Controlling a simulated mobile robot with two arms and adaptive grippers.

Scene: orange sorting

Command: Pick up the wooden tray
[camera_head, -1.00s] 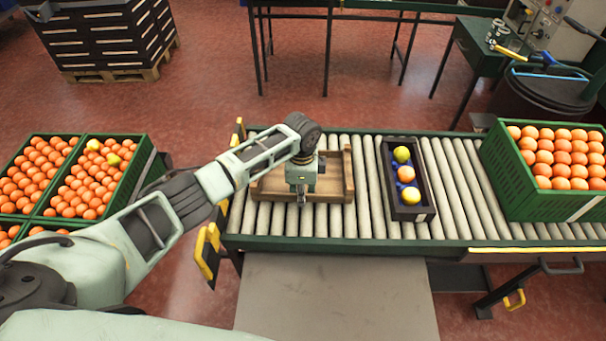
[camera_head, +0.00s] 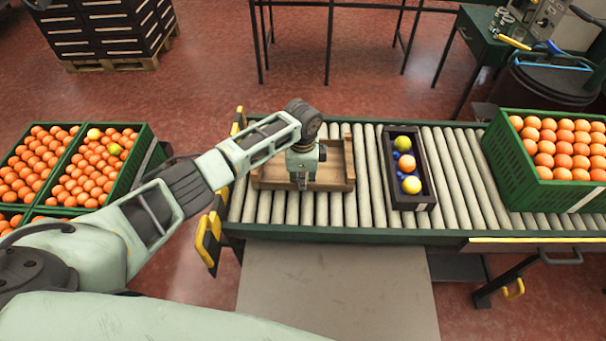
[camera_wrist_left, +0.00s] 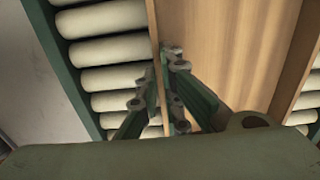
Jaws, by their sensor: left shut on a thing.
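The wooden tray (camera_head: 335,172) lies on the rollers at the left part of the conveyor. It is shallow, with low walls, and no fruit shows in it. My left gripper (camera_head: 304,186) points down at the tray's near wall and is shut on it. In the left wrist view the gripper's fingers (camera_wrist_left: 168,80) stand on both sides of the tray's wall, with the tray floor (camera_wrist_left: 225,50) to the right. My arm hides part of the tray's far left side. My right gripper is not in view.
A dark box (camera_head: 425,190) with several fruits stands on the rollers (camera_head: 366,200) right of the tray. A green crate of oranges (camera_head: 510,170) is at the conveyor's right. More green crates (camera_head: 140,165) of oranges are at the left. Bare rollers lie between tray and box.

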